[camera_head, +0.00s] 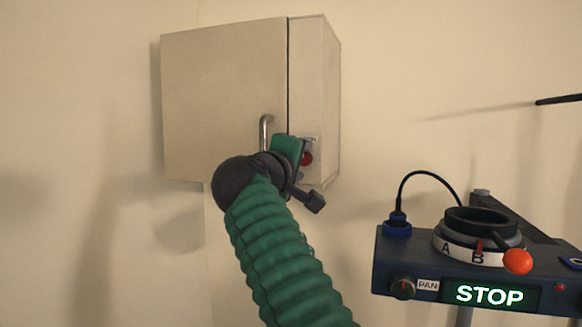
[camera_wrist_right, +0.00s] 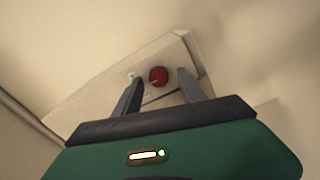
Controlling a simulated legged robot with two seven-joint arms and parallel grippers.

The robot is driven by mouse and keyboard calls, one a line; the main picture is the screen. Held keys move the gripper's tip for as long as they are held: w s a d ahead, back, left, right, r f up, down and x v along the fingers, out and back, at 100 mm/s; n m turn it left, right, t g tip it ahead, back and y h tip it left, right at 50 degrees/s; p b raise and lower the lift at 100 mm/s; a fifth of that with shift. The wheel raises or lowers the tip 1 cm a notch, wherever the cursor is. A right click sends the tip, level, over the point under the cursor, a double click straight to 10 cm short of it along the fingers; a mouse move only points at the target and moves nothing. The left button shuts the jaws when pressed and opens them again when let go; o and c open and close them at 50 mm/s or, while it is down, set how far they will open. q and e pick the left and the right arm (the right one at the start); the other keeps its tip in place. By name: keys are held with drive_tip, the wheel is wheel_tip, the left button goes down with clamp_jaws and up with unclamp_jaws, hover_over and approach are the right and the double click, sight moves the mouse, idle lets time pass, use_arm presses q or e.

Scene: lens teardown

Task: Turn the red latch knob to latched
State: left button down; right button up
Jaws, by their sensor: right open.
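The red latch knob (camera_head: 306,159) sits on a pale plate on the narrow right section of the beige wall cabinet (camera_head: 225,90). In the right wrist view the knob (camera_wrist_right: 158,76) is round with a light pointer mark, and lies just beyond and between the two open fingers. My right gripper (camera_wrist_right: 160,92) is open and empty, with a finger on each side of the knob; I cannot tell how deep they reach. In the head view my right gripper (camera_head: 303,172) partly covers the plate. The cabinet door looks closed. My left gripper is out of view.
A metal door handle (camera_head: 265,132) stands close to the left of my right gripper. A dark blue device (camera_head: 420,264) with a STOP display, an A/B dial ring (camera_head: 461,250) and an orange ball lever (camera_head: 517,261) stands at lower right. Bare wall lies between.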

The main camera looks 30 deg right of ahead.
drive_tip(key=b+v, duration=0.5)
drive_tip(key=v, duration=1.1)
drive_tip(key=shift+a, duration=0.25)
drive_tip(key=shift+d+f, duration=0.1)
drive_tip(key=shift+d, duration=0.05)
